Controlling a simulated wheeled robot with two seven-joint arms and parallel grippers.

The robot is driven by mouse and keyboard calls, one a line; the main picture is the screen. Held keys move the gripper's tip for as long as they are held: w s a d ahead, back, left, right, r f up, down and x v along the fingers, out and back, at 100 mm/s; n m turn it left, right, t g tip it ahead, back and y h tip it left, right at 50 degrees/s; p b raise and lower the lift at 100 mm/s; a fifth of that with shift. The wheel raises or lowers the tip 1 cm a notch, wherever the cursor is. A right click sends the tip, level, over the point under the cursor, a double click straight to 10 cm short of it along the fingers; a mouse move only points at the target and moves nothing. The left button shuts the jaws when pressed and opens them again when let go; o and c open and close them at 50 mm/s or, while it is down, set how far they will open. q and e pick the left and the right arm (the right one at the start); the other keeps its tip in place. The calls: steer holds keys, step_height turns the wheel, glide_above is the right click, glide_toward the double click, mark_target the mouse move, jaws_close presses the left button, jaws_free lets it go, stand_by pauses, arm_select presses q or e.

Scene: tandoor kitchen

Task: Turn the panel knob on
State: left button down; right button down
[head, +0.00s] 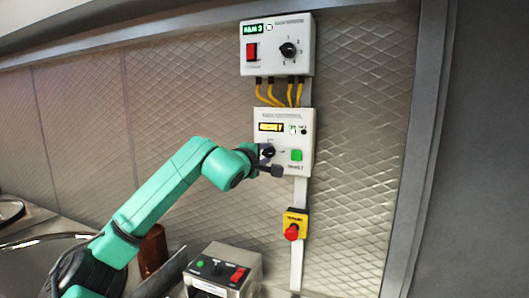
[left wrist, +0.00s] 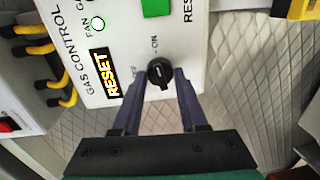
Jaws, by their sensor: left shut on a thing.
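The black panel knob (left wrist: 160,70) sits on the white gas control box (left wrist: 120,50), between a partly hidden OFF mark and an ON mark. A light line shows on its face, but I cannot tell which mark it points at. The box's amber display (left wrist: 111,73) reads RESET. My left gripper (left wrist: 163,84) has its two dark fingers on either side of the knob and is shut on it. In the head view the left gripper (head: 268,159) is at the front of the box (head: 303,125), covering part of the knob. My right gripper is not in view.
A second white box (head: 265,62) with a red switch and a dial hangs above, joined by yellow cables (head: 271,93). A green button (head: 296,155) is beside the knob. A red emergency button (head: 292,232) is below. A metal switch box (head: 225,268) stands lower left.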

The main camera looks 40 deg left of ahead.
arm_select(q)
steer(key=shift+r+m, duration=0.1)
steer(key=shift+m, duration=0.8)
steer(key=shift+c, duration=2.2)
jaws_free()
steer(key=shift+w, duration=0.1)
steer(key=f+b+v, duration=0.1)
steer(key=b+v, duration=0.6)
steer(key=v, duration=0.7)
steer(key=shift+s+d+r+b, duration=0.25)
steer(key=shift+r+b, duration=0.15)
steer(key=shift+r, duration=0.1)
